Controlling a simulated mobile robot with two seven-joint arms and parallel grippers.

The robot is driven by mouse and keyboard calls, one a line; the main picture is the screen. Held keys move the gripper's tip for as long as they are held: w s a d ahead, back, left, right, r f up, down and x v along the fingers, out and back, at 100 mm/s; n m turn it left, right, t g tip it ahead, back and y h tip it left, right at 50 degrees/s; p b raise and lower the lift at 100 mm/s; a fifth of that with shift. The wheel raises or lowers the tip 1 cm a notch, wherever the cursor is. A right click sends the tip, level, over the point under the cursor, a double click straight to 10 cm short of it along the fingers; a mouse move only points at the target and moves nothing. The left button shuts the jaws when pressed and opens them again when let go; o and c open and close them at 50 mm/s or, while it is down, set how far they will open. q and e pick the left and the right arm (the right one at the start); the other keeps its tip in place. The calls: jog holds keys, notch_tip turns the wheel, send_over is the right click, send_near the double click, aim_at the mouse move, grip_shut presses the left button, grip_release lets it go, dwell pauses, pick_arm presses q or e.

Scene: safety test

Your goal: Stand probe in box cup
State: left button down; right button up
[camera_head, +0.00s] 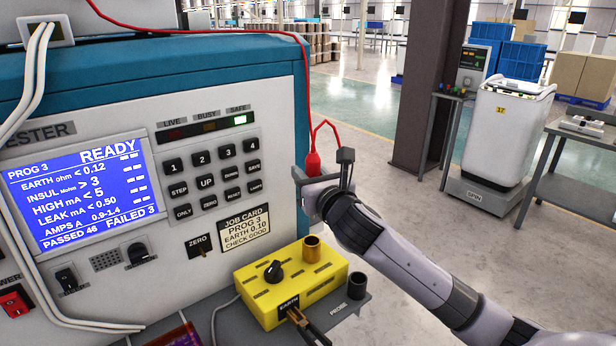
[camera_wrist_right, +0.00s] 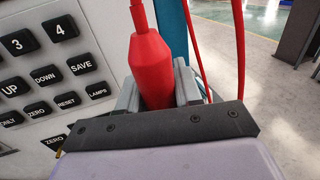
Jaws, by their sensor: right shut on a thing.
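The red probe (camera_head: 313,164) is held upright in my right gripper (camera_head: 325,178), with its red lead rising from its top. In the right wrist view the probe's red body (camera_wrist_right: 153,68) is between the two grey fingers of the gripper (camera_wrist_right: 158,88), which is shut on it. The probe's lower end is hidden. A brass cup (camera_head: 312,247) stands on the yellow box (camera_head: 290,286), below the gripper and apart from the probe. A black cup (camera_head: 356,284) stands beside the box, near the label PROBE. My left gripper is not in view.
The tester (camera_head: 130,75) with its lit READY screen (camera_head: 80,192) and key panel stands close on the left. The job card (camera_head: 245,228) is on its front. A dark clip (camera_head: 306,327) is at the box's EARTH socket. A grey pillar (camera_head: 425,85) and white machine (camera_head: 498,125) stand farther right.

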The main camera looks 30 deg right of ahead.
pick_arm(q)
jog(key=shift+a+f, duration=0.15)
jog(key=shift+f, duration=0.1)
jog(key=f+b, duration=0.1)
jog(key=b, duration=0.1)
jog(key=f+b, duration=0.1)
jog(key=b, duration=0.1)
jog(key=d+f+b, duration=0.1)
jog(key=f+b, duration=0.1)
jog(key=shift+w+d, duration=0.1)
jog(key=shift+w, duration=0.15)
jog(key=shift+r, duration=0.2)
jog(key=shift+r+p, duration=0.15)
jog(key=shift+p, duration=0.2)
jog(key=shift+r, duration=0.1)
dwell(0.4)
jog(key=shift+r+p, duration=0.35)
jog(key=shift+p, duration=0.1)
